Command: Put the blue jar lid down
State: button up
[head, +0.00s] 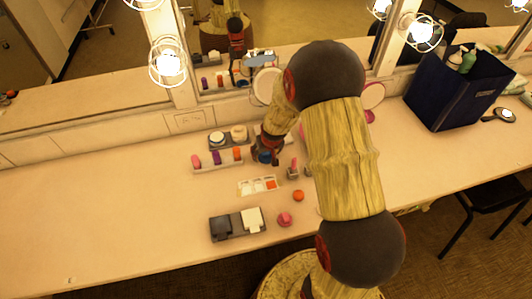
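My gripper (267,152) is low over the middle of the counter, partly behind my own arm. A small dark blue round thing, which looks like the blue jar lid (265,157), shows between its fingertips. The gripper appears shut on it. I cannot tell whether the lid touches the counter. Left of the gripper, a dark tray (229,146) holds a pale beige jar (238,132) and a round white-and-blue item (217,138).
A rack (205,167) with pink, purple and orange items stands left of the gripper. In front are a white palette (250,188), an orange ball (298,195), a pink item (284,219) and black and white boxes (237,223). A navy bin (450,95) stands right. The counter's left is clear.

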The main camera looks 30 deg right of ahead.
jog(key=shift+o, duration=0.7)
jog(key=shift+r, duration=0.1)
jog(key=shift+r+p, duration=0.3)
jog(key=shift+p, duration=0.05)
jog(key=w+a+p+v, duration=0.1)
jog(key=a+p+v, duration=0.2)
jog(key=v, duration=1.9)
jog(key=s+a+r+n, duration=0.1)
jog(key=s+a+r, duration=0.2)
jog(key=s+r, duration=0.2)
jog(key=s+a+r+n+t, duration=0.1)
jog(key=s+a+r, duration=0.3)
jog(key=s, duration=0.5)
jog(key=s+a+r+n+y, duration=0.1)
jog(key=s+a+r, duration=0.3)
jog(key=s+r, duration=0.3)
jog(key=shift+a, duration=0.15)
